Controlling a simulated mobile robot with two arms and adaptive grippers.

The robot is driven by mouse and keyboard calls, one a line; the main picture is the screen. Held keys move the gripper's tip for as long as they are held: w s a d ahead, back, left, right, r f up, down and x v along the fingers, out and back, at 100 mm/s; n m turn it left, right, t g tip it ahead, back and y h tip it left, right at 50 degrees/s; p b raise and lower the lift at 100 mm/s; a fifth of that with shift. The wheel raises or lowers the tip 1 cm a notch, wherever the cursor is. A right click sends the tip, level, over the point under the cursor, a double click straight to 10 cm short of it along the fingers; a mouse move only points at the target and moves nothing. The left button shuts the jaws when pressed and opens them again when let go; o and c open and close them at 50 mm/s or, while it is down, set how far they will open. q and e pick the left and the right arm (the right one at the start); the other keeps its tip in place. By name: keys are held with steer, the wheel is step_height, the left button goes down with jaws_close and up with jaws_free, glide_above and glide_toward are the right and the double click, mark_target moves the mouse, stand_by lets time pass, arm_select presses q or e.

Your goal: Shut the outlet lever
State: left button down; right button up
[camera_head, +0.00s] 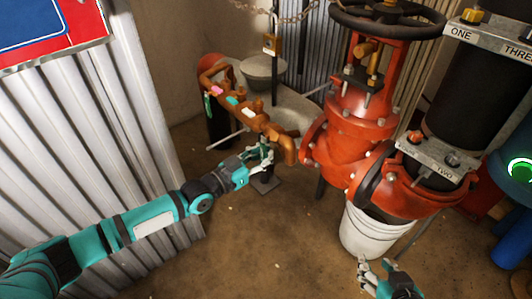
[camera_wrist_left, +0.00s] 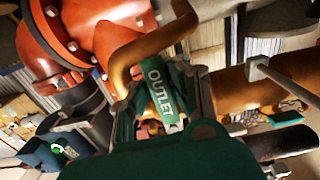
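The outlet lever (camera_wrist_left: 162,92) is a green handle marked OUTLET, in the middle of the left wrist view, beside a bent copper-coloured pipe (camera_wrist_left: 150,45). My left gripper (camera_wrist_left: 163,105) has its fingers apart, one on each side of the lever; I cannot tell if they touch it. In the head view my left gripper (camera_head: 263,157) is at the near right end of the copper manifold (camera_head: 243,104) and hides most of the lever. My right gripper (camera_head: 374,274) is open and empty at the bottom, in front of the white bucket.
A red valve (camera_head: 352,125) with a dark handwheel stands right of the manifold. A white bucket (camera_head: 366,236) is under its flange. A thin grey rod (camera_head: 230,138) sticks out from the manifold. A corrugated panel (camera_head: 110,120) stands at left. The floor in front is clear.

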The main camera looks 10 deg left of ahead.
arm_select(q)
steer(key=shift+s+f, duration=0.2)
steer(key=shift+f, duration=0.15)
steer(key=c, duration=1.4)
jaws_free()
steer(key=shift+s+a+r, duration=0.25)
steer(key=shift+a, duration=0.15)
steer(key=shift+o, duration=1)
steer(key=shift+w+d, duration=0.15)
steer(key=shift+d, duration=0.05)
arm_select(e)
steer(key=shift+s+a+r, duration=0.1)
steer(key=shift+s+a, duration=0.05)
steer(key=shift+a, duration=0.05)
arm_select(q)
steer(key=v, duration=1.2)
